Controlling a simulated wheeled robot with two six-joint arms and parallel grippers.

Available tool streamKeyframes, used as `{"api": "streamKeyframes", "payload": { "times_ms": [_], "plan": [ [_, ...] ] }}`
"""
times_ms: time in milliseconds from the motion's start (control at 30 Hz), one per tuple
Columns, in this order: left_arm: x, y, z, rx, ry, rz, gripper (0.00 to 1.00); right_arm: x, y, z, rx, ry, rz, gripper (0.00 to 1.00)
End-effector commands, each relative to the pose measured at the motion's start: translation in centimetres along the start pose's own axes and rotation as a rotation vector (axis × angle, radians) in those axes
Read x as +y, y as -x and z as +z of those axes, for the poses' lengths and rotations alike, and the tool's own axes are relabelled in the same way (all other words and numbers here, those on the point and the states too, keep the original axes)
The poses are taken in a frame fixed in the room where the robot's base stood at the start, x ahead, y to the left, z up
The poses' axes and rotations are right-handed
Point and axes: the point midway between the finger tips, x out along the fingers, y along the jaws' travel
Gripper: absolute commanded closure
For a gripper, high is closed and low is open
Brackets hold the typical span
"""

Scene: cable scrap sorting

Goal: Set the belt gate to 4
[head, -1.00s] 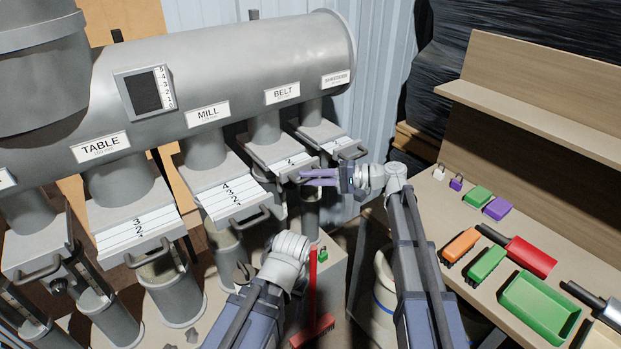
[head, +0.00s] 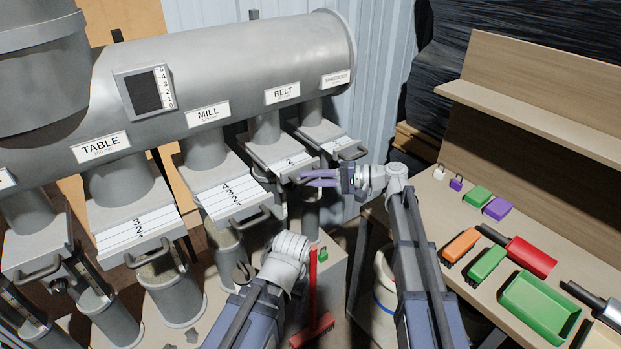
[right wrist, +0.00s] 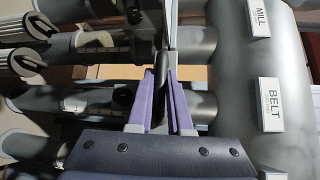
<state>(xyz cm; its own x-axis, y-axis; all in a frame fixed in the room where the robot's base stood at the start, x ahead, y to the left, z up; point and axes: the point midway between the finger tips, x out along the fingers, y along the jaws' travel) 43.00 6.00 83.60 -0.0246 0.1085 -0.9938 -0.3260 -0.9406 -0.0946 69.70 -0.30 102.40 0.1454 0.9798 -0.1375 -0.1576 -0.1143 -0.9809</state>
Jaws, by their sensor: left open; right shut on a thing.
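The belt gate (head: 278,158) is a pale sliding plate under the pipe with the BELT label (head: 282,93). A digit that looks like 2 shows on it; other marks are too small to read. My right gripper (head: 318,178), with purple fingers, is at the front end of this gate and shut on its handle. In the right wrist view, the purple fingers (right wrist: 158,98) close around the dark handle bar (right wrist: 160,70). My left gripper (head: 243,275) is open and empty, low in front of the mill gate (head: 232,196), apart from it.
The table gate (head: 140,228) and mill gate stand left of the belt gate; another gate (head: 338,142) is close on its right. The bench at right holds a green tray (head: 540,308) and several tools.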

Motion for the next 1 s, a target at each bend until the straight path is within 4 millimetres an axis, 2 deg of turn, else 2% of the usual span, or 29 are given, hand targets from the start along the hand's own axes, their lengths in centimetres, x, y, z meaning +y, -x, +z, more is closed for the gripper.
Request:
{"api": "streamKeyframes", "payload": {
  "times_ms": [300,600,633,700,867,1000],
  "plan": [
    [0.0,0.0,0.0,0.0,0.0,0.0,0.31,1.2,4.0,4.2,0.002,-0.001,0.003,1.0],
    [0.0,0.0,0.0,0.0,0.0,0.0,0.31,1.4,4.3,4.4,-0.003,-0.001,0.005,1.0],
    [0.0,0.0,0.0,0.0,0.0,0.0,0.31,1.4,4.3,4.5,-0.004,-0.001,0.006,0.8],
    [0.0,0.0,0.0,0.0,0.0,0.0,0.31,1.4,4.3,4.4,-0.003,-0.001,0.005,0.72],
    [0.0,0.0,0.0,0.0,0.0,0.0,0.31,1.3,4.3,4.3,-0.002,0.0,0.003,0.54],
    [0.0,0.0,0.0,0.0,0.0,0.0,0.31,1.3,4.2,4.3,-0.001,0.0,0.002,0.53]
  ]
}}
